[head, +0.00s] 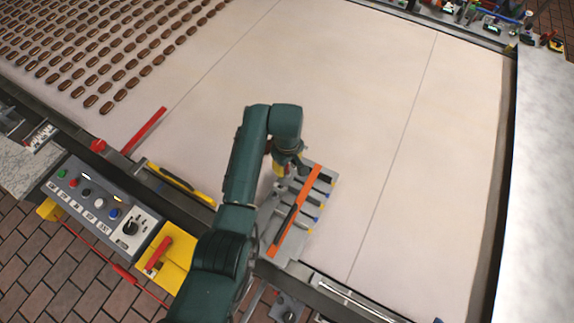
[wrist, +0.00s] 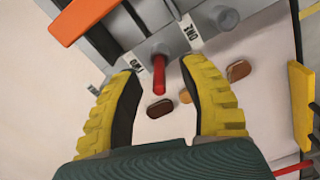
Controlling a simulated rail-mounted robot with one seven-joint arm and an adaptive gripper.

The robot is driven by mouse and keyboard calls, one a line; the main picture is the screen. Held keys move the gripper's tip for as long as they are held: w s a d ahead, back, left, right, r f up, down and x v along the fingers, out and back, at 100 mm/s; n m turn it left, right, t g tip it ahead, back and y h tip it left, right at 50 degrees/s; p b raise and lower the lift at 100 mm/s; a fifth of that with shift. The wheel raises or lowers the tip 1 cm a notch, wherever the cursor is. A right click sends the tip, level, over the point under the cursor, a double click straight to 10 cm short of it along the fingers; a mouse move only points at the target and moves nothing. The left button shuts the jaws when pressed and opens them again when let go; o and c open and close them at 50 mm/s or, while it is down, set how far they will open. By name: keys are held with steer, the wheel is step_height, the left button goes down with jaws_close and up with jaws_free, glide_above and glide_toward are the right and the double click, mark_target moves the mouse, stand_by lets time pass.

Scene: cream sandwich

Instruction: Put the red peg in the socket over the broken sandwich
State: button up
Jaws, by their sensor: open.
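A red peg (wrist: 159,74) sticks out of a dark round hole in the grey fixture (wrist: 150,20), near the labels "TWO" and "ONE". My gripper (wrist: 165,75) is open, with its yellow fingers on either side of the peg and apart from it. In the head view my gripper (head: 279,172) is at the upper left edge of the fixture (head: 322,187), and the peg is hidden there. Brown sandwich pieces lie on the pale surface beside the fixture: one (wrist: 160,108) near the peg, one (wrist: 238,70) further right. I cannot tell which is the broken sandwich.
An orange bar (head: 304,200) crosses the fixture. Rows of sandwiches (head: 105,107) lie at the upper left of the pale belt (head: 400,80). A button panel (head: 98,203), a red bar (head: 145,128) and a yellow tool (head: 182,184) are at left. The belt right of the fixture is clear.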

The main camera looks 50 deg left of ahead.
steer(key=shift+a+f, duration=0.1)
steer(key=shift+f, duration=0.15)
jaws_close()
